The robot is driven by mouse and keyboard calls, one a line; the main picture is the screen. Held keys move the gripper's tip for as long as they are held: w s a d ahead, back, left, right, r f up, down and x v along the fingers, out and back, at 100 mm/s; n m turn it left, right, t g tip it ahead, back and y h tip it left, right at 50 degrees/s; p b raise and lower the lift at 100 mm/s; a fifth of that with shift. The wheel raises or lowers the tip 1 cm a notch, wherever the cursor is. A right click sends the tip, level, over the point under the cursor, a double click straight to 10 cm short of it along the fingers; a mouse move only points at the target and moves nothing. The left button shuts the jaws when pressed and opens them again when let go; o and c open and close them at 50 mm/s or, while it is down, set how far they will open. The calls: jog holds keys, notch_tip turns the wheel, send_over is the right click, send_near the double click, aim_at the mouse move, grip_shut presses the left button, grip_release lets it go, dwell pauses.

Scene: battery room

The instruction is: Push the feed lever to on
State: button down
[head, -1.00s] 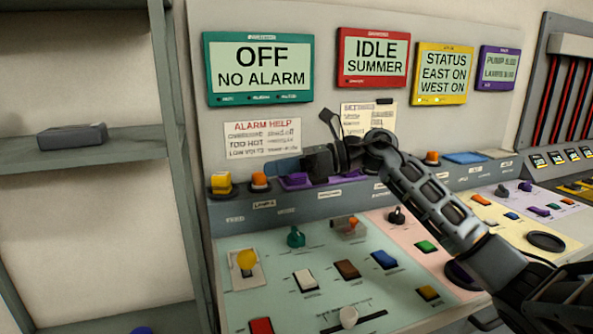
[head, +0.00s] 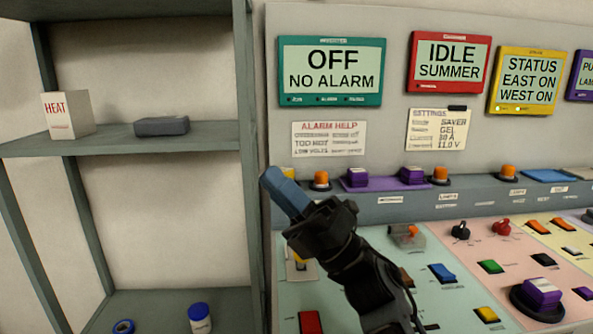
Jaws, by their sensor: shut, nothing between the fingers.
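My gripper (head: 274,180) is shut and empty, its blue fingers pointing up and left in front of the console's left end. The feed lever (head: 301,264) shows only as a bit of yellow on a pale plate (head: 296,279) at the left of the green panel; my gripper's body hides most of it, so its position cannot be read. I cannot tell how far the gripper is from the lever. The green-framed display (head: 331,71) reads OFF, NO ALARM.
An orange button (head: 321,180) and purple blocks (head: 357,177) line the ledge. A red switch (head: 311,322) and a blue switch (head: 442,273) sit on the panel. A grey shelf (head: 110,140) with a HEAT box (head: 68,115) stands at the left.

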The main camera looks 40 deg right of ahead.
jog(key=s+a+f+m+h, duration=0.3)
jog(key=s+f+m+h, duration=0.6)
jog(key=m, duration=0.5)
jog(key=s+a+f+m+h, duration=0.4)
jog(key=s+f+m+h, duration=0.45)
jog(key=m, duration=0.55)
jog(key=s+d+f+m+g, duration=0.1)
jog(key=s+f+g, duration=0.2)
jog(key=s, duration=0.6)
jog(key=s+d+f+m+g+y, duration=0.1)
jog(key=s+f+g, duration=0.2)
jog(key=s, duration=0.6)
jog(key=shift+d+g, duration=0.2)
jog(key=shift+g, duration=0.4)
jog(key=shift+y, duration=0.25)
